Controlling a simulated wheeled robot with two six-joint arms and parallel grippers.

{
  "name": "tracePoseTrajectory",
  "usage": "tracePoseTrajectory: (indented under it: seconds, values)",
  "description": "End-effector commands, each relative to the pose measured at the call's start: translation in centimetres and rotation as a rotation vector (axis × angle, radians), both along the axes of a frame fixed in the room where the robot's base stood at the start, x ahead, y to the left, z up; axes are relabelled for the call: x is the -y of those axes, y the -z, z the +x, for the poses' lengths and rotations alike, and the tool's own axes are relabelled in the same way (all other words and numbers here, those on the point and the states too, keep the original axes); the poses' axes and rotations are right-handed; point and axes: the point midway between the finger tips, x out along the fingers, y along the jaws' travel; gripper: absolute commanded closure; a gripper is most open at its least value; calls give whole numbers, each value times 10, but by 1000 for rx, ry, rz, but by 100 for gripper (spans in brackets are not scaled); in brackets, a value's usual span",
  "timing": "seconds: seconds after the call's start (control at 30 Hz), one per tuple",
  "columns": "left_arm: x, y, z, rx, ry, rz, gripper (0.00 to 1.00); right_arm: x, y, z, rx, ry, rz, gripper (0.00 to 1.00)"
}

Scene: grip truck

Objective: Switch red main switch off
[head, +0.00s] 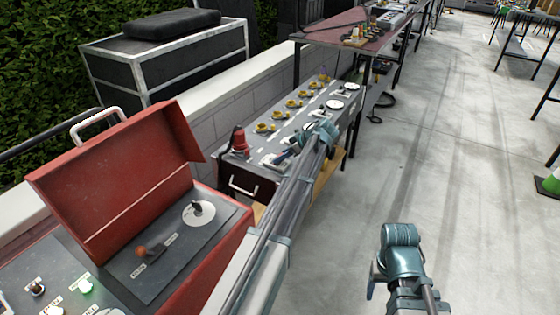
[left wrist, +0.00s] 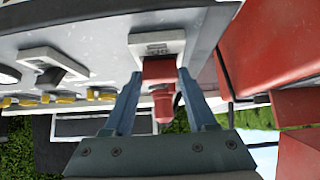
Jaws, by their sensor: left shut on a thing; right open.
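The red main switch (left wrist: 158,72) sits on a pale labelled plate at the near end of a grey panel (left wrist: 95,28). In the left wrist view, my left gripper (left wrist: 160,88) has one finger on each side of the switch and is shut on it. In the head view, a red upright part (head: 238,140) shows at the panel's near left corner, and my left gripper (head: 288,152) reaches over that end. My arm hides part of the panel there. My right gripper (head: 400,240) is open and empty over the concrete floor, well away from the panel.
An open red case (head: 120,175) with knobs and switches stands close at the left. Several yellow connectors (head: 292,103) line the grey panel. A black equipment case (head: 168,60) stands behind a low wall.

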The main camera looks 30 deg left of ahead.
Motion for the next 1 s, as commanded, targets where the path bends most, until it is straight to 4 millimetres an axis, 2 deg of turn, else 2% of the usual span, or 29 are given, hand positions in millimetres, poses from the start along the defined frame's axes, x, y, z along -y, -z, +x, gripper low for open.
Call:
tracePoseTrajectory:
  seconds: [0.03, 0.33, 0.57, 1.0]
  values:
    - [3, 8, -1, 2, 1, 32, 98, 0, 13, 0, 0, 0, 0, 32]
    - [8, 10, -1, 13, -1, 174, 98, 0, 39, 0, 0, 0, -1, 32]
    - [10, 9, -2, 17, -2, 218, 98, 0, 45, 0, 1, 0, -2, 32]
    - [10, 7, -2, 18, -3, 226, 98, 0, 46, 0, 1, 0, -2, 32]
